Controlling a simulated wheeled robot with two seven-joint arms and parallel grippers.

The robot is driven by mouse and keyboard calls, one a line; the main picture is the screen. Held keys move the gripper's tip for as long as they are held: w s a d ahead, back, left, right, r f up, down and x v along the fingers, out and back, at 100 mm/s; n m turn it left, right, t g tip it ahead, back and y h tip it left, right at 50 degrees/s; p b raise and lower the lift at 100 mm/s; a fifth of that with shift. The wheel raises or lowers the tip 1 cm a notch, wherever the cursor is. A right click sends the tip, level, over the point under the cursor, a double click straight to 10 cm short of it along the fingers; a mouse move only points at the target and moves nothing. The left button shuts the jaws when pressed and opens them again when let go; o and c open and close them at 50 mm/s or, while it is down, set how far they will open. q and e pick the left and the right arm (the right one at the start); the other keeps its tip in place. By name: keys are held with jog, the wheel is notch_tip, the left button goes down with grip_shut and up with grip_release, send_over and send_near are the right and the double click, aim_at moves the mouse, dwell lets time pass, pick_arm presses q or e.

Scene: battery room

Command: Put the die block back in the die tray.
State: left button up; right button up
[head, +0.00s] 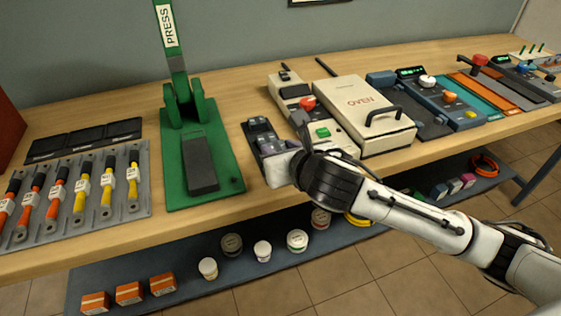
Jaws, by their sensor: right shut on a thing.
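I cannot tell whether the block touches the tray. My left gripper is not in view.
A rack of coloured-handled tools (145,205) lies at left. A lower shelf (215,298) holds jars and orange boxes.

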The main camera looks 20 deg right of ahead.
jog(key=shift+f+b, duration=0.3)
jog(key=shift+f, duration=1.35)
jog(key=shift+f, duration=0.1)
jog(key=o, duration=1.3)
jog(key=shift+f, duration=0.1)
jog(key=shift+s+r, duration=0.3)
jog(key=p+v, duration=0.1)
jog(key=v, duration=1)
jog(key=shift+s, duration=0.25)
